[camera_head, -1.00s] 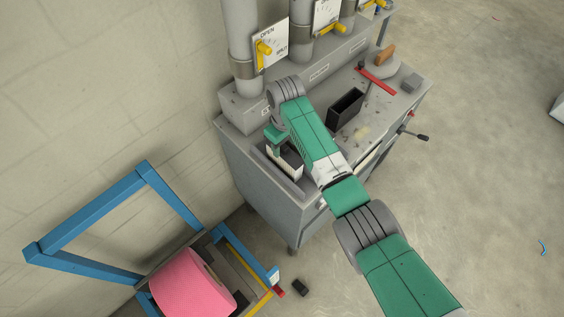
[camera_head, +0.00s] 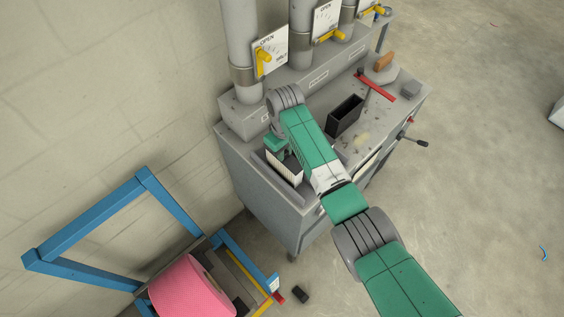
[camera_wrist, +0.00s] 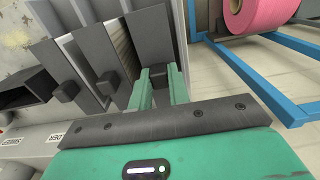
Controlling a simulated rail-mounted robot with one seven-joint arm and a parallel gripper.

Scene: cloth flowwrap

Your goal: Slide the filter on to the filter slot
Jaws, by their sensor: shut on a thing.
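In the wrist view my gripper (camera_wrist: 163,82) is shut on the dark block handle of a filter with a dark grey end plate (camera_wrist: 150,36). In the head view the filter's white pleated side (camera_head: 287,170) shows at the near left end of the grey bench, just below my gripper (camera_head: 275,147). My arm partly hides the filter and the slot there. Whether it is fully seated I cannot tell. Two more dark plates with block handles (camera_wrist: 66,90) (camera_wrist: 108,83) stand beside it in the wrist view, with pale pleats between plates.
The grey bench (camera_head: 262,190) stands against the wall, with pipes and yellow valve handles behind. A black open box (camera_head: 345,115) and a red bar (camera_head: 377,85) are on its top. A blue frame (camera_head: 95,225) with a pink roll (camera_head: 190,288) stands at lower left.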

